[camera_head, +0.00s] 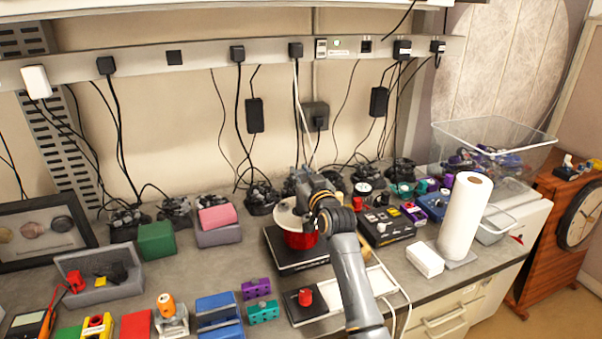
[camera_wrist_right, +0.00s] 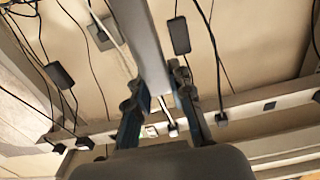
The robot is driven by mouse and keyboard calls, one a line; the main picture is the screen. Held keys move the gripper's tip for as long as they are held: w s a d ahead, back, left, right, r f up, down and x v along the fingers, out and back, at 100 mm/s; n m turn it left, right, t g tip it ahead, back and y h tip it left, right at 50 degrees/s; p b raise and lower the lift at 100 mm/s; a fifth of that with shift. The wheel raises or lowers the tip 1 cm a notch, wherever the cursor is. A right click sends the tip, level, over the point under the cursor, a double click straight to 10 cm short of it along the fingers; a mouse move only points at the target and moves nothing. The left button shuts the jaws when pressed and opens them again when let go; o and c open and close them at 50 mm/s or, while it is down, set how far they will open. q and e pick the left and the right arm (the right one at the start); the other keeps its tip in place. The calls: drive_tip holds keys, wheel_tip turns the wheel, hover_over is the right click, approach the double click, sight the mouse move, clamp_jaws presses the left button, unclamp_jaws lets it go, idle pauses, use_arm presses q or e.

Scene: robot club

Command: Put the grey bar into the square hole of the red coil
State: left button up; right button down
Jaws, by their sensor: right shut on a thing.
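The red coil (camera_head: 301,240) stands on a black base (camera_head: 284,258) in the middle of the bench in the head view. A pale round top shows above its red winding; my right arm covers its right part, and its square hole cannot be made out. My right gripper (camera_head: 303,183) is above and just behind the coil's top in that view. In the right wrist view, my right gripper (camera_wrist_right: 158,84) is shut on the grey bar (camera_wrist_right: 145,42), which runs up out of the picture. The bar is not clear in the head view. My left gripper is not in view.
A black box (camera_head: 388,231) and a white paper roll (camera_head: 466,215) stand right of my arm. A small red knob on a black block (camera_head: 304,303) sits in front. Cables hang along the wall behind. Blue, purple and teal blocks lie at front left.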

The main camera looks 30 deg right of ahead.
drive_tip(key=shift+f+b, duration=1.15)
drive_tip(key=shift+f, duration=0.85)
idle(0.8)
drive_tip(key=c, duration=1.1)
unclamp_jaws()
drive_tip(key=shift+f, duration=0.2)
drive_tip(key=shift+r, duration=0.15)
wheel_tip(320, 180, up, 8)
drive_tip(key=p, duration=0.7)
